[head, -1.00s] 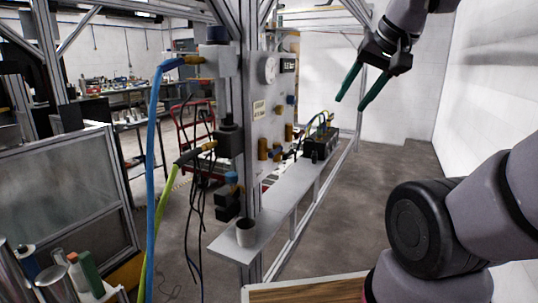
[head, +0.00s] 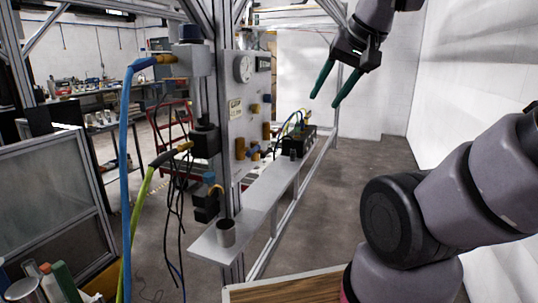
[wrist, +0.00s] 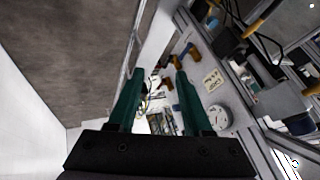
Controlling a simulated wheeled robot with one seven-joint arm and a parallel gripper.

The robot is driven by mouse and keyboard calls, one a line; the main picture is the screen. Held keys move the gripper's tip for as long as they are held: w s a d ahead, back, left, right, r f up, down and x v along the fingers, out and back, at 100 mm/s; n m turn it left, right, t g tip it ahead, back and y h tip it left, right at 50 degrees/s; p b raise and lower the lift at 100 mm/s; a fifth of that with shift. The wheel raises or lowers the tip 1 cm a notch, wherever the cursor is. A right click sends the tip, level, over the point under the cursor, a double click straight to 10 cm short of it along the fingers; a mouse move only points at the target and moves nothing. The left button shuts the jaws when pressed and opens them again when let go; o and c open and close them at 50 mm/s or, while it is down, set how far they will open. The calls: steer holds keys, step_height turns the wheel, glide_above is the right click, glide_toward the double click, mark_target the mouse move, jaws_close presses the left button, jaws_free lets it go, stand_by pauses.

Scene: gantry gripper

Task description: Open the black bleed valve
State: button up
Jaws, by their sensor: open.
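My gripper (head: 324,100) is open and empty, with two green fingers pointing down. It is in the air to the right of the valve panel (head: 237,125) in the head view. The panel carries brass and blue fittings (head: 240,148). In the wrist view the fingers of my gripper (wrist: 160,78) are apart, and fittings (wrist: 184,88) show between and beyond them. Black blocks (head: 206,141) sit on the post left of the panel. I cannot tell which part is the black bleed valve; none stands out clearly as it.
A narrow metal shelf (head: 255,203) runs along the panel. Blue (head: 126,180) and green hoses hang left of the post. The floor (head: 330,200) right of the shelf is clear.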

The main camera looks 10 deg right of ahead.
steer(key=shift+o, duration=1)
steer(key=w+a+f+m+g+y, duration=0.5)
steer(key=f+m+g, duration=0.1)
steer(key=f+m, duration=0.1)
steer(key=m+t+y, duration=0.8)
steer(key=m+t, duration=0.1)
steer(key=m, duration=1.6)
glide_toward(267, 151)
steer(key=x, duration=1)
steer(key=shift+w+d+f, duration=0.1)
steer(key=shift+d+f, duration=0.05)
steer(key=shift+f, duration=0.2)
